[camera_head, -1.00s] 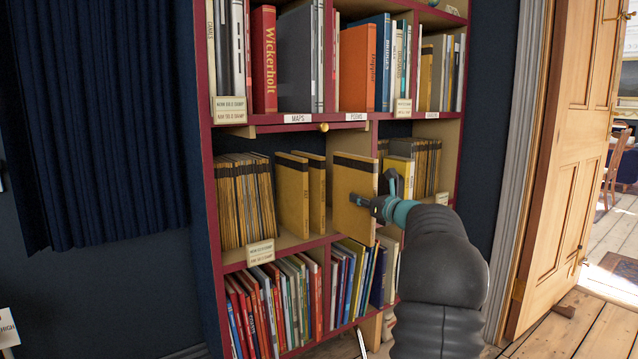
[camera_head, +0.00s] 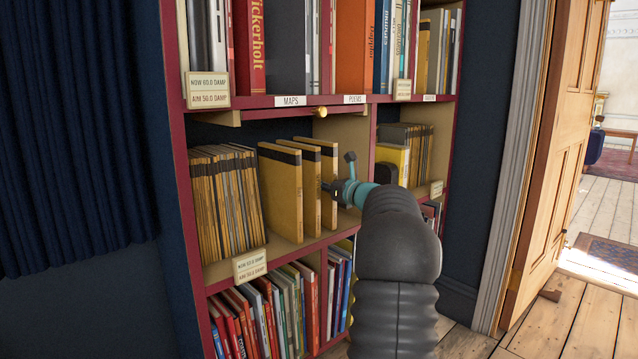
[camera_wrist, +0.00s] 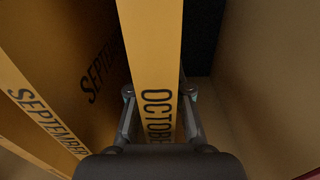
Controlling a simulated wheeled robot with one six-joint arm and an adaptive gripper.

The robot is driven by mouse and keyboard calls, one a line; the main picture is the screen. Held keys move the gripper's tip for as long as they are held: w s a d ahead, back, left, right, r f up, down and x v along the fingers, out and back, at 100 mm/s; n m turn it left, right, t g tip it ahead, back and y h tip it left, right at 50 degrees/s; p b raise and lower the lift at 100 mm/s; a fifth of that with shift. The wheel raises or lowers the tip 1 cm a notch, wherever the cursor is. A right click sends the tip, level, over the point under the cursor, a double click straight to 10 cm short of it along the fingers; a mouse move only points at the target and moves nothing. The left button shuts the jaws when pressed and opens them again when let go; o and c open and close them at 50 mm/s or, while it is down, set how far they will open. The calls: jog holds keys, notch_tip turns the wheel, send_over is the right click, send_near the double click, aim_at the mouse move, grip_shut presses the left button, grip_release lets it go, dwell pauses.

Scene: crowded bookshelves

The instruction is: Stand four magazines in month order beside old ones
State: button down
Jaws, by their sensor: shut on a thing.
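My gripper (camera_head: 333,189) is shut on a yellow magazine with a dark top band, the October magazine (camera_head: 328,175). In the wrist view its spine reads OCTOBER (camera_wrist: 157,75) and stands upright between my fingers (camera_wrist: 160,100). It is inside the middle shelf's left compartment, at the right end of the new magazines. Two similar magazines stand upright to its left, one nearer (camera_head: 280,195) and one between (camera_head: 307,180). The neighbour in the wrist view reads SEPTEMBER (camera_wrist: 40,125), with a gap between. Old worn magazines (camera_head: 225,205) stand packed at the left. Whether October touches the shelf board is hidden.
The compartment's right wall (camera_head: 355,145) is bare, with free room beside October. The right compartment holds a yellow item (camera_head: 391,160) and several old magazines (camera_head: 420,150). A small knob (camera_head: 320,112) sticks out above. A label card (camera_head: 250,266) hangs on the shelf edge.

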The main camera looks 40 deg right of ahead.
jog(key=shift+f, duration=0.1)
dwell(0.5)
jog(key=c, duration=1)
grip_release()
jog(key=shift+f, duration=0.1)
jog(key=s+b, duration=0.1)
jog(key=s, duration=0.8)
jog(key=shift+d, duration=0.35)
